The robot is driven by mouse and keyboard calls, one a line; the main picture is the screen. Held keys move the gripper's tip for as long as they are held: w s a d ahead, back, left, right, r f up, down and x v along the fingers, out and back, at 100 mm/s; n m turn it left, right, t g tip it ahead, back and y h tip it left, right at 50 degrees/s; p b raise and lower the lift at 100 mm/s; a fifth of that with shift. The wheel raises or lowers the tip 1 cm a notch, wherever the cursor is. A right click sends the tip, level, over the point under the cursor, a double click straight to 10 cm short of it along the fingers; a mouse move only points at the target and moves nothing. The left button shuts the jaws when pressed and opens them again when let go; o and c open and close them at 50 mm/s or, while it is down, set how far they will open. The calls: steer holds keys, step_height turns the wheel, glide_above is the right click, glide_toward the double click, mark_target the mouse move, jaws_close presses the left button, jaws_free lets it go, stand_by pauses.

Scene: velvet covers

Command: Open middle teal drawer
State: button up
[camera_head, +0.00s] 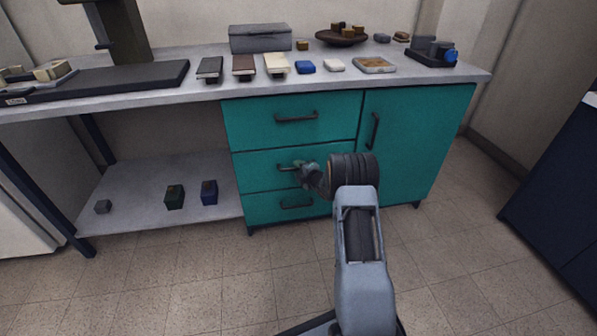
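The teal cabinet (285,130) stands under the right part of the workbench. It has several drawer fronts on its left, stacked one above another, and a door on its right. The middle teal drawer (252,173) looks flush with the cabinet front. Its dark bar handle (284,168) shows at its left part; the right part is hidden behind my gripper. My gripper (300,168) is at the right end of this handle, touching it or very close. It is small and dark here, so whether its fingers are open or shut on the handle cannot be told.
The top drawer (250,122) and bottom drawer (258,208) look shut. The door (415,130) on the right looks shut. Small boxes and trays stand on the benchtop (210,92). A dark blue cabinet (560,190) stands at right. The tiled floor in front is clear.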

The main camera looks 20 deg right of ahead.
steer(key=shift+w, duration=0.25)
steer(key=shift+c, duration=0.2)
jaws_close()
stand_by(0.3)
